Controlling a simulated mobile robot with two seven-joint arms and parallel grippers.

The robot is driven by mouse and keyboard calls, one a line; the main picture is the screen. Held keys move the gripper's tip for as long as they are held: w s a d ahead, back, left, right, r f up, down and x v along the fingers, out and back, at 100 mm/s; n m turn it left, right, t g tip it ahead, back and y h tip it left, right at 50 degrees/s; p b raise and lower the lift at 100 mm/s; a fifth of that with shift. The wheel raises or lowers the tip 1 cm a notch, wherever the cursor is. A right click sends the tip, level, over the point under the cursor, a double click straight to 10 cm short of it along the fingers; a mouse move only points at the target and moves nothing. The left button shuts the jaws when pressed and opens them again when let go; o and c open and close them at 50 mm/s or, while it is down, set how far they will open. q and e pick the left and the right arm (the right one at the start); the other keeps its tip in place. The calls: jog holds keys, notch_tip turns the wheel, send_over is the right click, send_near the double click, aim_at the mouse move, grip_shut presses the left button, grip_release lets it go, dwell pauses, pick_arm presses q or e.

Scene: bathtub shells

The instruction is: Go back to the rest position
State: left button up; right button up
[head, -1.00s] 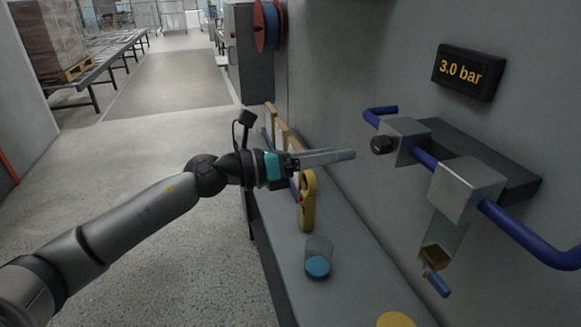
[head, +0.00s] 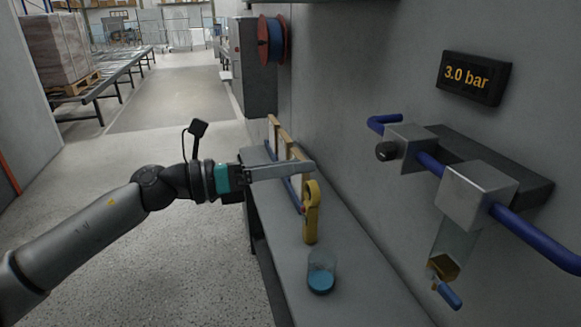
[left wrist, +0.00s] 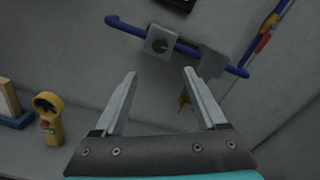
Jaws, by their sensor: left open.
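My left gripper (head: 312,167) is in the air over the far part of the narrow bench, left of the wall pipe. In the left wrist view my left gripper (left wrist: 160,74) has its two fingers apart with nothing between them. The blue pipe (head: 428,162) with its metal blocks and black knob (head: 386,151) is on the wall, apart from the gripper. My right gripper is not in view.
A yellow tool (head: 311,212) stands on the bench (head: 350,262), close to the gripper in the head view. A clear cup with blue content (head: 321,276) is nearer. A clear bowl with amber fluid (head: 445,266) hangs under the pipe. A display (head: 474,77) reads 3.0 bar.

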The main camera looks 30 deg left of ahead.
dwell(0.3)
